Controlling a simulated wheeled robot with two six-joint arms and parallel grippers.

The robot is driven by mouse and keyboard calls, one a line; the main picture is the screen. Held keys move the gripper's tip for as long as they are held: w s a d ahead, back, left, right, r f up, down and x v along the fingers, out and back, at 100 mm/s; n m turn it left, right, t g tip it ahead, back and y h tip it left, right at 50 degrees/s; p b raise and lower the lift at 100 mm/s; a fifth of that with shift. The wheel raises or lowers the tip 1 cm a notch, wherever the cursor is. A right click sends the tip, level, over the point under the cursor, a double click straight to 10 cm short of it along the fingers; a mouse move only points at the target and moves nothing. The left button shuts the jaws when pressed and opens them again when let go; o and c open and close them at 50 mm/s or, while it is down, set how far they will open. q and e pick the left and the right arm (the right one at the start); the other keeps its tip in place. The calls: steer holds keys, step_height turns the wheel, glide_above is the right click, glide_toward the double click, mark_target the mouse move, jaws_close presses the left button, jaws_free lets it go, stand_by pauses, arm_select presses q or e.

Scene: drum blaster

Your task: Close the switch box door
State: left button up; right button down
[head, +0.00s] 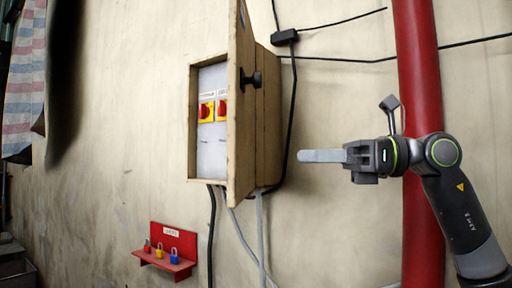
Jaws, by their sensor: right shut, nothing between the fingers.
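The wooden switch box (268,120) is fixed to the wall in the upper middle of the head view. Its door (241,150) stands open, swung out toward me, with a dark round knob (251,80) on the face turned to the right. Left of the door, two red and yellow switches (207,111) show on the pale panel inside. The door hides the right part of the interior. My right gripper (318,156) is shut and empty, to the right of the door and apart from it, lower than the knob. My left gripper is not in view.
A red vertical pipe (418,70) stands behind my right arm. Black and grey cables run above, beside and below the box. A red shelf (168,262) with small padlocks is on the wall at lower left. Striped cloth (24,90) hangs at far left.

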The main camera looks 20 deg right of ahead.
mark_target(236, 156)
steer(key=p+x, duration=0.4)
steer(key=x, duration=0.4)
steer(key=shift+w+a+r, duration=0.1)
steer(key=shift+a+r, duration=0.05)
steer(key=shift+a, duration=0.15)
steer(key=shift+w+a+p, duration=0.25)
steer(key=shift+a+p, duration=0.1)
steer(key=shift+a, duration=0.25)
